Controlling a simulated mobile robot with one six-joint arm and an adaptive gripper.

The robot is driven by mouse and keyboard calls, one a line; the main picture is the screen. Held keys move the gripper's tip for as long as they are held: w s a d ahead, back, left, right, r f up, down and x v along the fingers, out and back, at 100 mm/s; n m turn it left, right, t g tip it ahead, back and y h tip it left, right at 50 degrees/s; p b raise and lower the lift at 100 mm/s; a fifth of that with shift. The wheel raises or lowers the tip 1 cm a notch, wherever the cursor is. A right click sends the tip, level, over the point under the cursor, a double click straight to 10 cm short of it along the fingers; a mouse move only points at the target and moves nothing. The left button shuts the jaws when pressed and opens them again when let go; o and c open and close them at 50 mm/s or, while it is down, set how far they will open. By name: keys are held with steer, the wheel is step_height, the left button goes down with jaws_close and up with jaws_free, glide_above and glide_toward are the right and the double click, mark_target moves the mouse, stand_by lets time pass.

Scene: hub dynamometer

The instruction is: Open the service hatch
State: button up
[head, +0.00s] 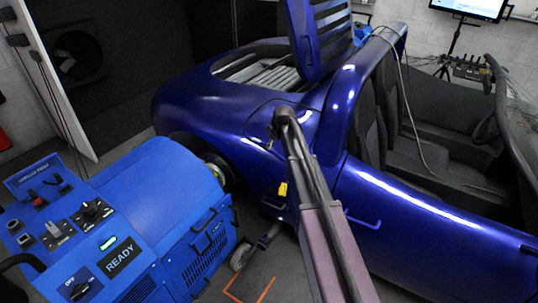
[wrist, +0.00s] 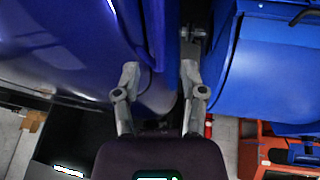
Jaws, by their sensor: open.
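My gripper (wrist: 160,70) is open in the wrist view, its two grey fingers apart with nothing seen held between them. The blue car body (wrist: 60,40) fills the left of that view, close to the left finger. A narrow blue upright strip (wrist: 153,30) stands ahead between the fingertips; I cannot tell whether it belongs to a hatch. In the head view my arm reaches to the side of the blue car (head: 210,105), and my fingers cannot be made out there. I cannot pick out the service hatch for certain; my arm covers part of the car's side.
The blue dynamometer (head: 160,190), its display reading READY, stands left of my arm, close to the car's rear wheel hub. It fills the right of the wrist view (wrist: 270,70). A louvred lid (head: 320,40) stands raised. A yellow tag (head: 283,188) shows beside my arm.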

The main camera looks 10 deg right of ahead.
steer(key=shift+b+x, duration=2.6)
steer(key=shift+x, duration=0.6)
jaws_close()
